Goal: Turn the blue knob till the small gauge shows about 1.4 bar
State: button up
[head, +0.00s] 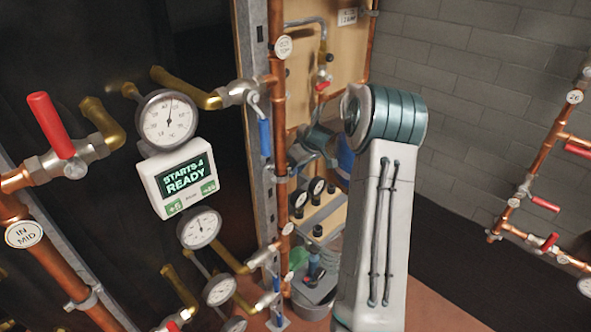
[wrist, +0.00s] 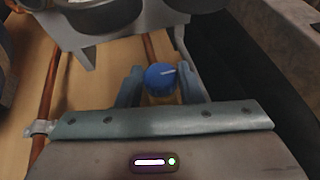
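The blue knob (wrist: 160,76) has a white pointer line and sits on a brass-coloured stem in the wrist view. My gripper (wrist: 161,84) has one finger on each side of the knob; whether the fingers touch it is not clear. In the head view my arm hides the knob, and the fingers cannot be made out.
Copper pipes (head: 277,120) and a metal post run just left of my arm. A grey bracket (wrist: 110,25) lies close beyond the fingers. A white controller (head: 180,178) and larger gauges (head: 168,120) are on the left. A bucket (head: 315,295) stands on the floor.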

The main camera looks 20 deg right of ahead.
jog(key=shift+d+y+p, duration=0.1)
jog(key=shift+y+p, duration=0.2)
jog(key=shift+p, duration=0.1)
jog(key=shift+w+d+f+m+g+y, duration=0.15)
jog(key=shift+m+g+y, duration=0.35)
jog(key=shift+y, duration=1.45)
jog(key=shift+d+f+m+g+y, duration=0.25)
jog(key=shift+m+g+y, duration=0.3)
jog(key=shift+y, duration=1.45)
jog(key=shift+w+d+f+m+g+y, duration=0.1)
jog(key=shift+f+m+g+y, duration=0.4)
jog(key=shift+y, duration=1.45)
jog(key=shift+r+m, duration=0.25)
jog(key=shift+r, duration=0.05)
jog(key=o, duration=1)
jog(key=shift+r, duration=0.1)
